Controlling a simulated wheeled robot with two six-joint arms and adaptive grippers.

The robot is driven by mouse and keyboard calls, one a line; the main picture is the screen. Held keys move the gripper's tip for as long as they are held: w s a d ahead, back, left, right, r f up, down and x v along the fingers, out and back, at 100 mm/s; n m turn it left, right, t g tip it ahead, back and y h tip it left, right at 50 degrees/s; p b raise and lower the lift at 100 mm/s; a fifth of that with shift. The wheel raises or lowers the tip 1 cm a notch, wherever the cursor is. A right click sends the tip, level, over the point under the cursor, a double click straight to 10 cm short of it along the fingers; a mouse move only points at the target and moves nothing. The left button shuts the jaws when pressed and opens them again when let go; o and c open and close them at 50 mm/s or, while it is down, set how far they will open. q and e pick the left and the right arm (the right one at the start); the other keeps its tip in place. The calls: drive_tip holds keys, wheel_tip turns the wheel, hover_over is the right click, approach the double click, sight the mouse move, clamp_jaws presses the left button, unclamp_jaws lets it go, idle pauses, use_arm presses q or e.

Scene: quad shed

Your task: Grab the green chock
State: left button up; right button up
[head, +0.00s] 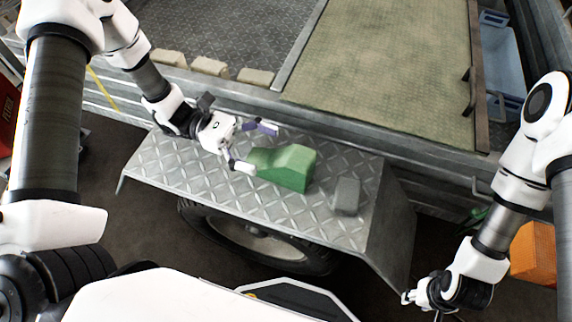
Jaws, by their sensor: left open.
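The green chock (290,165) is a wedge-shaped block lying on the metal fender (190,172) with a diamond-plate top. Its low end points left and its tall end is on the right. My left gripper (255,148) is open at the chock's left end, with one finger on the far side and one on the near side. I cannot tell whether the fingers touch it. My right gripper (410,298) hangs low at the right, away from the chock; its fingers are too small to read.
A small grey block (346,196) sits on the fender right of the chock. Behind stands a trailer bed with a metal side rail (340,122) and several pale blocks (209,66). A wheel (250,240) is below the fender. An orange box (534,252) is at right.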

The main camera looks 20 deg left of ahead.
sight(285, 155)
use_arm(q)
drive_tip(key=d, duration=0.5)
drive_tip(key=shift+s+d+r, duration=0.1)
drive_tip(key=shift+s+r, duration=0.05)
drive_tip(key=c, duration=1.5)
drive_tip(key=shift+r, duration=0.1)
